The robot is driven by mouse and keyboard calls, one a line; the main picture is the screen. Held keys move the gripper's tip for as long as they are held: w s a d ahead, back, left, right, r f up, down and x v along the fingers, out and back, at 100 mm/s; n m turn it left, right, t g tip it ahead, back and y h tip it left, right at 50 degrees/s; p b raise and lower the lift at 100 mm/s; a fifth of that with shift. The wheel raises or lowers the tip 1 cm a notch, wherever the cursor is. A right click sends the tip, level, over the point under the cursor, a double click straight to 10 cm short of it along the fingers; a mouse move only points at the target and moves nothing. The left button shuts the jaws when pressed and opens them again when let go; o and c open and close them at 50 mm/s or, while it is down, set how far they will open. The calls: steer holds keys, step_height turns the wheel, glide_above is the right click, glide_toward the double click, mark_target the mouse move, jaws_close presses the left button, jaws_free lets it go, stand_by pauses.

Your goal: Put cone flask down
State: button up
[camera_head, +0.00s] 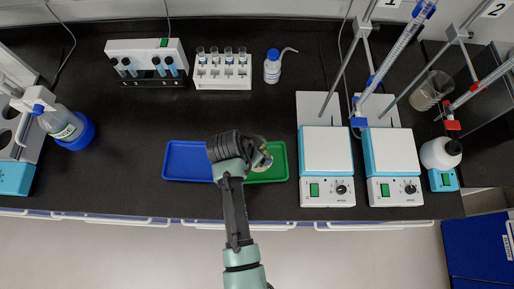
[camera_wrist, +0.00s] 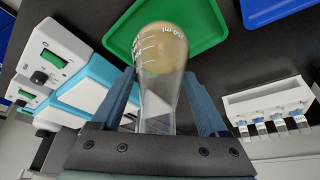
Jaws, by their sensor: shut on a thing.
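My gripper (camera_wrist: 158,112) is shut on a clear cone flask (camera_wrist: 157,82) with white volume marks, its fingers on either side of the glass. The flask's far end looks tan or yellowish in the wrist view. A green tray (camera_wrist: 125,30) lies beyond the flask there. In the head view, my gripper (camera_head: 258,155) is over the left part of the green tray (camera_head: 280,170), and the flask (camera_head: 263,161) is mostly hidden by my wrist. A blue tray (camera_head: 187,162) lies directly left of the green one. I cannot tell whether the flask touches the tray.
Two hotplate stirrers (camera_head: 327,165) (camera_head: 391,165) stand to the right. A tube rack (camera_head: 222,72), a pipette rack (camera_head: 147,62) and a wash bottle (camera_head: 272,68) stand at the back. A bottle in a blue holder (camera_head: 72,127) is at left. The bench between the racks and trays is clear.

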steer(key=shift+f, duration=1.65)
steer(key=shift+f, duration=0.15)
steer(key=o, duration=1.5)
